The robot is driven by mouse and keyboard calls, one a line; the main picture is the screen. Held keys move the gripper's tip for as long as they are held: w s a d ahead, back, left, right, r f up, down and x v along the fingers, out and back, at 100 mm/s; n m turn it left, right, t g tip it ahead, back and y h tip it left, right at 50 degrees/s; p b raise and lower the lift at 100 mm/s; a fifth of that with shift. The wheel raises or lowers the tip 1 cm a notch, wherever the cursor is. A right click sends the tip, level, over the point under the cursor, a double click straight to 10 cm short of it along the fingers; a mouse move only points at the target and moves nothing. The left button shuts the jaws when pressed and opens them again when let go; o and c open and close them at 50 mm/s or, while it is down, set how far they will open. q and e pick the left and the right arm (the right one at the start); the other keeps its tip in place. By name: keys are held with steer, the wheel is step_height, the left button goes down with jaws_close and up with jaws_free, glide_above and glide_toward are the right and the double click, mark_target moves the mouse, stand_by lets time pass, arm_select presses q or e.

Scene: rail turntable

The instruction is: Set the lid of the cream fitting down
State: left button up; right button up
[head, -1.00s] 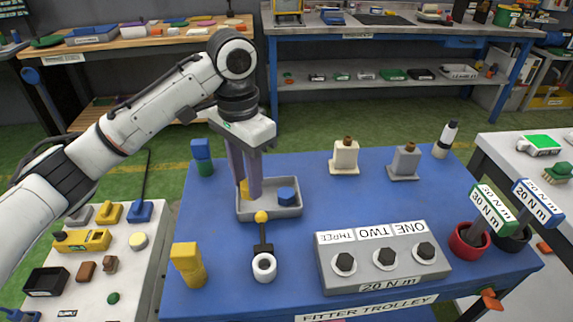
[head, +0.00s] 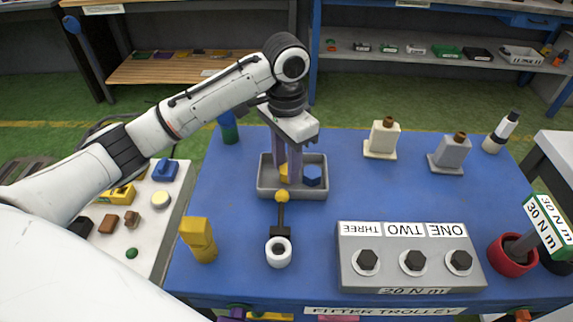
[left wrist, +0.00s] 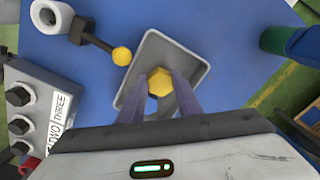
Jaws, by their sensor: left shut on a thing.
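My left gripper (head: 289,178) points down into a grey tray (head: 264,190) and is shut on a yellow hexagonal lid (head: 284,174). In the left wrist view the lid (left wrist: 159,82) sits between the two fingers, over the tray floor. I cannot tell whether it touches the floor. A blue hexagonal piece (head: 312,177) lies in the tray just right of the fingers. The cream fitting (head: 383,138), with a brown top, stands upright on its base at the back of the blue table. My right gripper is not in view.
A black tool with a yellow knob and white ring (head: 278,252) lies in front of the tray. A yellow block (head: 198,240) stands front left, a green and blue one (head: 229,130) back left. A grey fitting (head: 450,152) and a labelled bolt block (head: 410,262) are right. Bare table lies between tray and cream fitting.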

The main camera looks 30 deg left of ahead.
arm_select(q)
steer(key=shift+f, duration=0.25)
steer(key=o, duration=1.1)
steer(key=shift+f, duration=0.1)
step_height(320, 180, up, 12)
steer(key=p, duration=0.2)
steer(key=shift+r+p, duration=0.2)
steer(key=shift+p, duration=0.15)
